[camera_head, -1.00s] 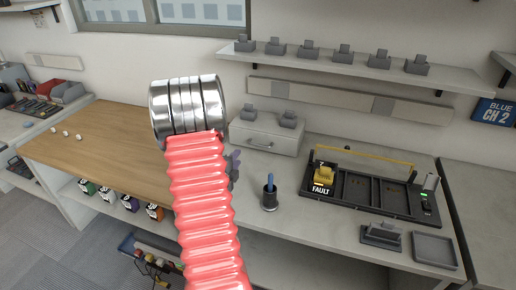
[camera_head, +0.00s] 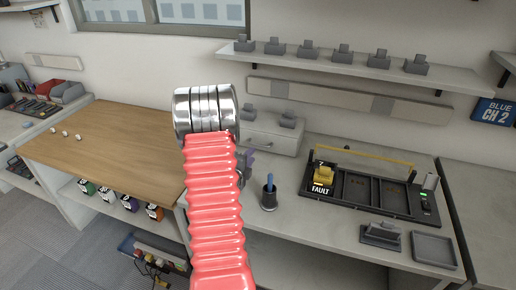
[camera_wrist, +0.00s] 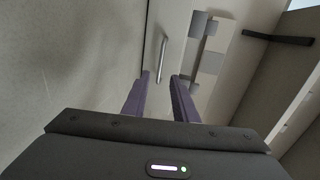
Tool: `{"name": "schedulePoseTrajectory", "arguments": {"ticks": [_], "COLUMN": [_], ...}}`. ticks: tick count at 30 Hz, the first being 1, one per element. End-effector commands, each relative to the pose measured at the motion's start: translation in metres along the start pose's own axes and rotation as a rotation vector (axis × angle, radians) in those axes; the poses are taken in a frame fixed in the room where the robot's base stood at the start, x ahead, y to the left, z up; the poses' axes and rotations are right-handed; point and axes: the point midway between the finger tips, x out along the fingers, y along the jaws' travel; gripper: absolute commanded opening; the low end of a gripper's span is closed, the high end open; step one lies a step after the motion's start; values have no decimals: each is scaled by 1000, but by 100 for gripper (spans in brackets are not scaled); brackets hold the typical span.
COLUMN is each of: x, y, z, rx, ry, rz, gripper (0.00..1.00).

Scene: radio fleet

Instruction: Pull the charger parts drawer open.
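The charger parts drawer (camera_head: 268,137) is a pale grey box unit on the back of the counter, left of the charging tray, and its front looks closed. In the wrist view its metal bar handle (camera_wrist: 162,59) lies ahead of the fingertips, roughly in line with the gap between them. My gripper (camera_wrist: 158,82) is open, its two purple fingers apart with nothing between them. The fingers appear short of the handle. In the head view my red arm hides most of the gripper and the drawer unit's left part.
A black charging tray (camera_head: 372,191) with a yellow FAULT radio is to the right. A wall shelf (camera_head: 340,60) with several grey chargers hangs above.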

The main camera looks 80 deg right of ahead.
Motion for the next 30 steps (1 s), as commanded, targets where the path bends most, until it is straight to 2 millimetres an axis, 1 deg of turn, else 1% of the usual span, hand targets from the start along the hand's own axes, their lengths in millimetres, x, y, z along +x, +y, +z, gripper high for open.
{"name": "schedulePoseTrajectory", "arguments": {"ticks": [3, 9, 15, 18, 23, 30], "x": [19, 49, 76, 86, 95, 96], "y": [0, 0, 0, 0, 0, 0], "z": [-1, 0, 0, 0, -1, -1], "rx": [0, 0, 0, 0, -1, -1], "ry": [1, 1, 0, 0, 0, 0], "rz": [0, -1, 0, 0, 0, 0], "gripper": [26, 26, 26, 26, 26, 26]}}
